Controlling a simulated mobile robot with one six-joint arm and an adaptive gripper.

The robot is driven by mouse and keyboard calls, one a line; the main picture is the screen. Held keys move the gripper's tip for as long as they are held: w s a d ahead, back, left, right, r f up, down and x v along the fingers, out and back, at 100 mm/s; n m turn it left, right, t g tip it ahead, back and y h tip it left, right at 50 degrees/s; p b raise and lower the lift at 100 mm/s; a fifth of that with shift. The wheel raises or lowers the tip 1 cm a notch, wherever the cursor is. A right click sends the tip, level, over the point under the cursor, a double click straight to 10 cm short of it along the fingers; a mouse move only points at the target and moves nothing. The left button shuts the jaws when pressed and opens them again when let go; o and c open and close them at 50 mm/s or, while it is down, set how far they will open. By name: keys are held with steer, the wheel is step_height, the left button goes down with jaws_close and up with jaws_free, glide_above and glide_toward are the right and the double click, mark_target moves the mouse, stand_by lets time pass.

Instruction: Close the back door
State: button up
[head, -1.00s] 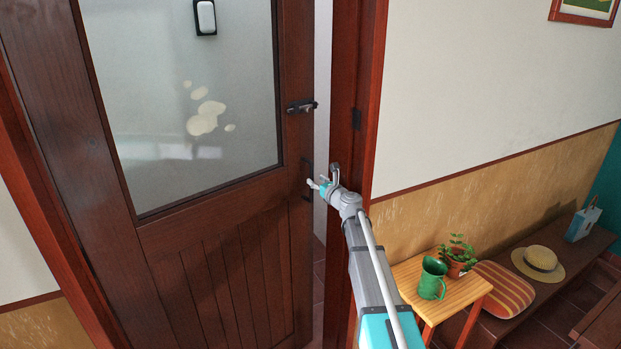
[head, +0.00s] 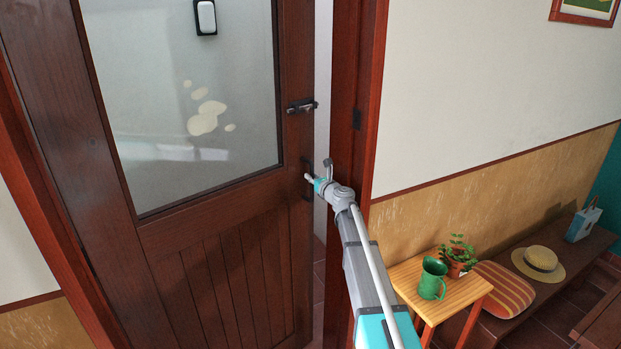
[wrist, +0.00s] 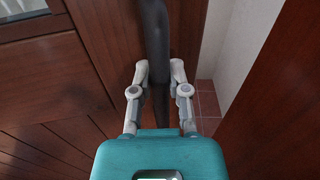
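The brown wooden back door (head: 225,250) has a frosted glass pane and stands ajar, with a narrow gap between its right edge and the frame (head: 368,100). A dark vertical pull handle (head: 307,186) sits near the door's right edge; it also shows in the wrist view (wrist: 153,30). My gripper (head: 318,170) is at this handle. In the wrist view, the fingers (wrist: 160,70) are on either side of the handle, with very little space beside it. The fingers look spread apart in the head view. Firm contact cannot be made out.
A dark latch (head: 301,106) sits on the door above the handle. To the right, a small wooden table (head: 462,305) bears a green jug (head: 432,278) and a potted plant (head: 459,258). A bench (head: 560,275) with a cushion and straw hat runs along the wall.

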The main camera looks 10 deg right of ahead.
jaws_close()
